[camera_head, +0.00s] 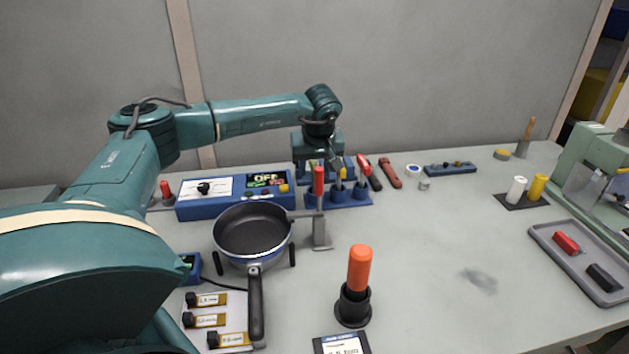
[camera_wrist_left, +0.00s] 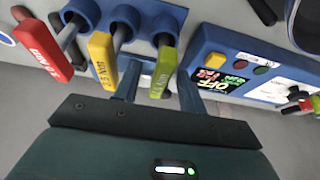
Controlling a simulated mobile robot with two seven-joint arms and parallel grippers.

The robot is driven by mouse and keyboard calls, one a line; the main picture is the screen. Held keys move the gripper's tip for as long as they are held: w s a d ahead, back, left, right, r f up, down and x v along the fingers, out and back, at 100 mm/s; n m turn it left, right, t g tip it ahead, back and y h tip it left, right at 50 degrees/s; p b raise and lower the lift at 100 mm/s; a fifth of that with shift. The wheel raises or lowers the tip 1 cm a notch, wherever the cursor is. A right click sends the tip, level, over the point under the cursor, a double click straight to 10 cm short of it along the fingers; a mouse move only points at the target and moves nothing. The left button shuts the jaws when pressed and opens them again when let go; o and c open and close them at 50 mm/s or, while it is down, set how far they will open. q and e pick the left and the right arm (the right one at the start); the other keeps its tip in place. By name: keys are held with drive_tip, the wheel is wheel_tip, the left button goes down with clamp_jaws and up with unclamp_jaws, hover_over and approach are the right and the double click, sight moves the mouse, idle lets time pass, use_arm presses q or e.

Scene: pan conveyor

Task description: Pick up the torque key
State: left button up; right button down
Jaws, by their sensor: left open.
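Three labelled keys with coloured handles stand in a blue rack (camera_head: 345,200): a red key (camera_wrist_left: 42,50), a yellow key (camera_wrist_left: 102,60) and a green key (camera_wrist_left: 162,75) in the left wrist view. Their labels are too blurred to read surely, so I cannot tell which is the torque key. In the head view the yellow key (camera_head: 343,173) and red key (camera_head: 362,165) show; the green one is largely hidden. My left gripper (camera_wrist_left: 158,68) is open, with the green key showing between its fingers. In the head view this gripper (camera_head: 323,166) is over the rack's left part. My right gripper is out of view.
A blue control box (camera_head: 235,205) with an OFF display stands left of the rack. An orange-handled tool (camera_head: 359,270) stands nearer. The table right of centre is mostly clear.

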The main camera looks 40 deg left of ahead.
use_arm(q)
drive_tip(key=shift+x, duration=1.3)
drive_tip(key=shift+c, duration=0.5)
clamp_jaws()
